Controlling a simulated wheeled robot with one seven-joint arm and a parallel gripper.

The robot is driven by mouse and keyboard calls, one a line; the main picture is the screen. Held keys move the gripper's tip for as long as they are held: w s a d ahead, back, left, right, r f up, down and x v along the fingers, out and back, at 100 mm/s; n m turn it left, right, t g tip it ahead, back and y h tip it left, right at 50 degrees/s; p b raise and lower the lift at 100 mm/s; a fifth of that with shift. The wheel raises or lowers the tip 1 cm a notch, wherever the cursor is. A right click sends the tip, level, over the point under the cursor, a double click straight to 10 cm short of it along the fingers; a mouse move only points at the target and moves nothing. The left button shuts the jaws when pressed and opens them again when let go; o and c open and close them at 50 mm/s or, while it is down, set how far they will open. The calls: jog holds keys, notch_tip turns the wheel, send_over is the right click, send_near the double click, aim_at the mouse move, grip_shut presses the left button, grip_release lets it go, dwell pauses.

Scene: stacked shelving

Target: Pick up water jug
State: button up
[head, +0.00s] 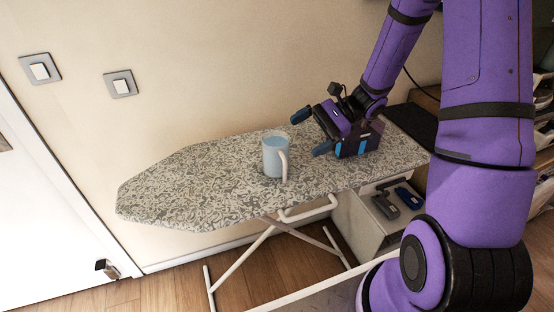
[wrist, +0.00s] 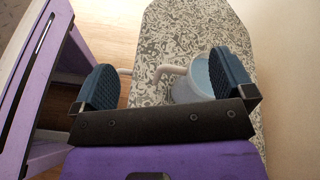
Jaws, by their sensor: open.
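The water jug (head: 272,156) is a light blue, upright cup-like jug with a pale handle. It stands on the patterned ironing board (head: 180,188). In the head view its handle is on the right front side. My gripper (head: 307,132) is open and empty, just to the right of the jug, with its fingers pointing left toward it. In the wrist view the jug (wrist: 190,91) is ahead of my gripper (wrist: 165,82), right of centre, partly hidden by the right finger and the gripper's body. Its handle points left, into the space between the fingers.
A wall with two light switches (head: 40,69) runs behind the board. A white door (head: 40,220) is at the left. A pale cabinet (head: 362,222) with dark items stands under the board's right end. The board's left part is clear.

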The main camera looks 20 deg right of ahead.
aim_at(277, 156)
jog(key=w+d+f+m+t, duration=0.1)
jog(key=f+m+t, duration=0.1)
jog(key=f+m, duration=0.1)
jog(key=w+d+f+m+t+y, duration=0.1)
jog(key=w+d+f+m+t, duration=0.1)
jog(key=f, duration=0.4)
jog(key=w+d+f+m+t+y, duration=0.1)
jog(key=f+m+t, duration=0.2)
jog(key=f+m, duration=0.1)
jog(key=shift+w+d+f+t, duration=0.25)
jog(key=shift+w+d+t, duration=0.15)
jog(key=shift+w+a+f+m, duration=0.1)
jog(key=shift+w+a+m, duration=0.05)
jog(key=shift+a+m, duration=0.15)
jog(key=x, duration=1)
jog(key=c, duration=1.2)
jog(key=shift+o, duration=0.2)
jog(key=shift+r, duration=0.3)
